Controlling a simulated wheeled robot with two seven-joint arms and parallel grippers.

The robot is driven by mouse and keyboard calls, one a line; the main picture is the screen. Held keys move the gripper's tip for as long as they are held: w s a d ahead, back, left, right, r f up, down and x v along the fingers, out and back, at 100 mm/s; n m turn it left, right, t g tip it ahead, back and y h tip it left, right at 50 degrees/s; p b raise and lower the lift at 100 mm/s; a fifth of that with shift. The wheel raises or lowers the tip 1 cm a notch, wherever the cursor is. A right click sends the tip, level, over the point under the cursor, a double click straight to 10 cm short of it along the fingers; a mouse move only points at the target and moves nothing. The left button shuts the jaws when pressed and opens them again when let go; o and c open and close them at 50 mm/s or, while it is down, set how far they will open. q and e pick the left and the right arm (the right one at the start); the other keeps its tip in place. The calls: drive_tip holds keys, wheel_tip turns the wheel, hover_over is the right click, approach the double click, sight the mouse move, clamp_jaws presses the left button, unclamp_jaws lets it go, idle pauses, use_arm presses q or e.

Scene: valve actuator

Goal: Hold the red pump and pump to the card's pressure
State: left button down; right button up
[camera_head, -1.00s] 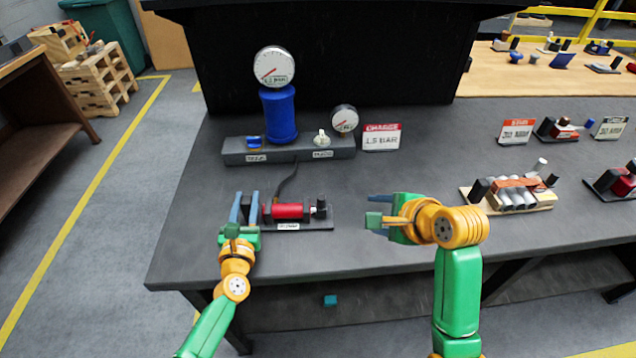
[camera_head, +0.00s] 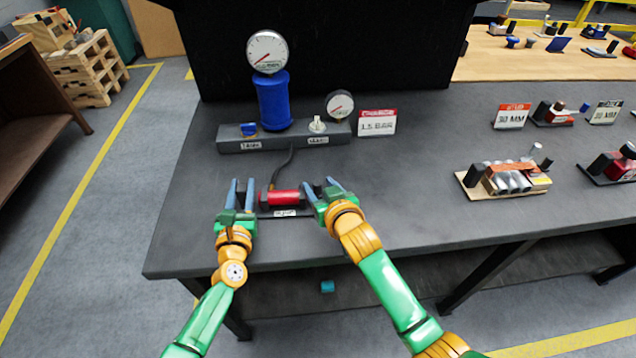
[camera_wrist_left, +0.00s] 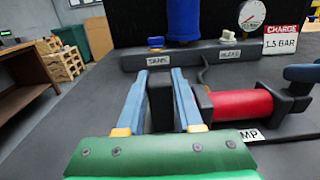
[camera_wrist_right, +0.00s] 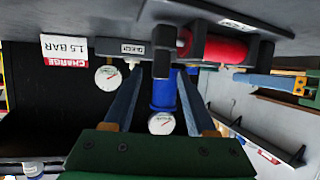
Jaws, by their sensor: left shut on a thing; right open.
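The red pump (camera_head: 281,198) lies on the table, its red barrel also showing in the left wrist view (camera_wrist_left: 240,105). My left gripper (camera_head: 241,184) is shut on the black block (camera_wrist_left: 160,102) at the pump's left end. My right gripper (camera_head: 320,184) is open at the right end, its fingers either side of the black handle (camera_wrist_right: 165,52), apart from it. The card (camera_head: 377,123) reads CHARGE 1.5 BAR. The blue tank (camera_head: 273,100) carries a large gauge (camera_head: 267,52), needle pointing lower left. A smaller gauge (camera_head: 340,104) stands at the right.
A grey manifold (camera_head: 283,139) behind the pump bears a blue knob (camera_head: 248,130) labelled TANK and a white knob (camera_head: 317,124) labelled BLEED. A black hose (camera_head: 284,165) runs to the pump. Other fixtures, including a wooden board (camera_head: 535,184), stand right. The table between is clear.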

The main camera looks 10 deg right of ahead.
drive_tip(key=shift+x, duration=0.9)
clamp_jaws()
idle(0.8)
